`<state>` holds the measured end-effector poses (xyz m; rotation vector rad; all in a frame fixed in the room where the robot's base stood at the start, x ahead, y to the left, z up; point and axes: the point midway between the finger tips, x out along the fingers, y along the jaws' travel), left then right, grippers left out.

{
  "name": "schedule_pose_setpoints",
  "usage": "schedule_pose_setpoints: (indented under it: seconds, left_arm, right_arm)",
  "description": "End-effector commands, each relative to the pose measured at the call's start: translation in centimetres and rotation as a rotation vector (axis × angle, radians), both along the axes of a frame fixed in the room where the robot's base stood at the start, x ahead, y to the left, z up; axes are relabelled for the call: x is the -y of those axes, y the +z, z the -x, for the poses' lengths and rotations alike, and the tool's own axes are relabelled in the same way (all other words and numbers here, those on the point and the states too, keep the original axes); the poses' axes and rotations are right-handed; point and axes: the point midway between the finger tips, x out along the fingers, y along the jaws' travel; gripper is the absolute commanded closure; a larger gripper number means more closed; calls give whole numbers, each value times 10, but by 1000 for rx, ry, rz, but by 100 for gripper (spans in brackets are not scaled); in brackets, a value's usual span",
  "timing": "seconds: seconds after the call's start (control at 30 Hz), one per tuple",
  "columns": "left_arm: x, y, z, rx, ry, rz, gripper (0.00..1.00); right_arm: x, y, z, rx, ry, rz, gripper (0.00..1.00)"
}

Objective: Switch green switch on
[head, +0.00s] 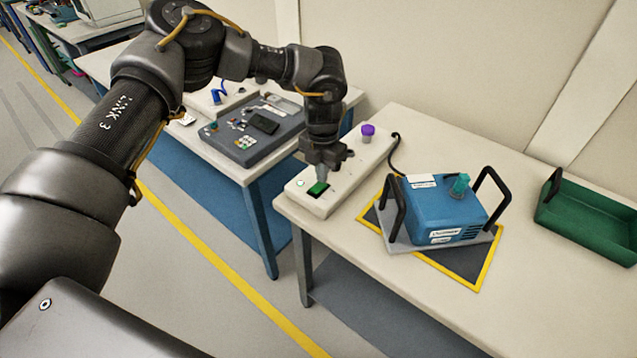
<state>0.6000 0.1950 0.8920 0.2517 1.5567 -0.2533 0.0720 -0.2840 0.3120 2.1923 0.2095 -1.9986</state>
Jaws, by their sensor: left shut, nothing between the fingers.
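The green switch (318,189) sits near the front end of a white switch box (330,205) on the right-hand table. My left gripper (321,182) points down at the green switch, with its fingers closed together and nothing between them. The fingertips are at or just above the switch; I cannot tell whether they touch it. The gripper hides part of the box, and I cannot tell the switch's position. A purple knob (368,132) stands at the far end of the box. My right gripper is not in view.
A blue device (440,212) with black handles stands on a yellow-edged mat (470,285) right of the box. A black cable (394,155) runs behind it. A green bin (590,220) stands farther right. A grey tray (240,150) of parts sits on the left table.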

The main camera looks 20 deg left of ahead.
Motion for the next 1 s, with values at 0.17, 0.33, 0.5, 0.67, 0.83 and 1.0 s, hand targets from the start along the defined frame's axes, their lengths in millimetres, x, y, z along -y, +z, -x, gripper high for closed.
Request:
schedule_pose_setpoints:
  seconds: [0.17, 0.33, 0.5, 0.67, 0.83, 1.0]
  left_arm:
    - [-1, 20, 0, 0, 1, -1, 100]
    - [0, 34, 0, 1, 0, 0, 100]
    - [0, 49, 0, 0, 0, -1, 100]
    - [-1, 58, 0, 0, 1, -1, 100]
    - [-1, 57, 0, 0, 1, -1, 100]
    - [0, 57, 0, 0, 0, -1, 100]
  right_arm:
    - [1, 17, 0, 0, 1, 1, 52]
    - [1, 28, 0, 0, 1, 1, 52]
    - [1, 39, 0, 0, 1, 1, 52]
    - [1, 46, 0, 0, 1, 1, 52]
    - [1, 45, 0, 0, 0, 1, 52]
    - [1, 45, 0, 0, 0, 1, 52]
